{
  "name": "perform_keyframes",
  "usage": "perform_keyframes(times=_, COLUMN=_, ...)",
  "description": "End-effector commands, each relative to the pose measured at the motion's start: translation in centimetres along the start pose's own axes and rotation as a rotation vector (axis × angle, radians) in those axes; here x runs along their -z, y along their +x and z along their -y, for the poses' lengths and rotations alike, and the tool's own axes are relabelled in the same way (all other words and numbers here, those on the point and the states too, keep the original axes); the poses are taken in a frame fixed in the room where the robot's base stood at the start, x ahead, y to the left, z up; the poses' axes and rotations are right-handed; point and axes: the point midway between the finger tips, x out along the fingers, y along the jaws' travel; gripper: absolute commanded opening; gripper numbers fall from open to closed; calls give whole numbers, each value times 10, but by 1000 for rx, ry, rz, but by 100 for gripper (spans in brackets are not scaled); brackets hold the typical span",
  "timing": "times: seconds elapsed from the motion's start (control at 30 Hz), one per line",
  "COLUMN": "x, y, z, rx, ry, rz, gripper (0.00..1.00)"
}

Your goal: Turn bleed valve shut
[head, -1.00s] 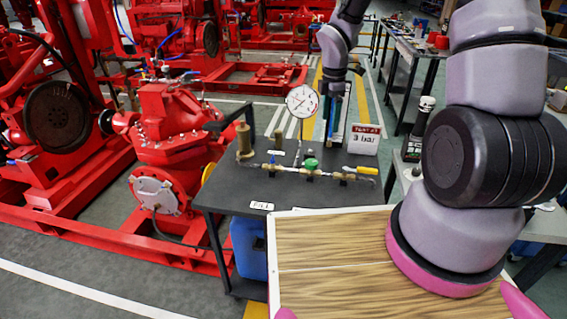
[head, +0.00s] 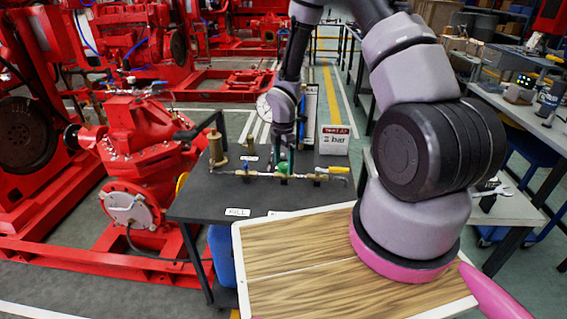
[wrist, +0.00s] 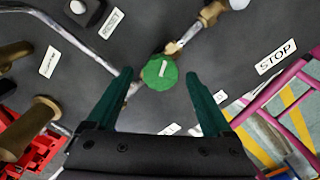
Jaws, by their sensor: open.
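A round green valve knob (wrist: 155,80) with a short white bar on top sits on a brass pipe line in the wrist view. My gripper (wrist: 158,74) is open, with one dark green fingertip on each side of the knob and visible gaps between. In the head view my gripper (head: 287,150) points down over the pipe line on the dark bench. I cannot read a label naming the bleed valve.
The dark bench (head: 205,200) also carries a brass cylinder (head: 216,150), a yellow-handled valve (head: 339,170) and a "bar" sign (head: 334,140). The pressure gauge (head: 264,107) is partly behind my arm. A wood-topped surface (head: 300,260) is in front. A red pump (head: 130,150) stands left.

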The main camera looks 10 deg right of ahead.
Motion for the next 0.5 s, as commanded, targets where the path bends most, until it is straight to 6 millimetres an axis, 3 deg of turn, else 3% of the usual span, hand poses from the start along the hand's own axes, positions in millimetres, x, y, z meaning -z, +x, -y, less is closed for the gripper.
perform_keyframes(times=0.3, x=0, y=3, z=0, rx=-1, ry=0, rz=0, gripper=85)
perform_keyframes(times=0.37, x=0, y=3, z=0, rx=-1, ry=0, rz=0, gripper=66)
perform_keyframes(times=0.5, x=0, y=3, z=0, rx=-1, ry=0, rz=0, gripper=12)
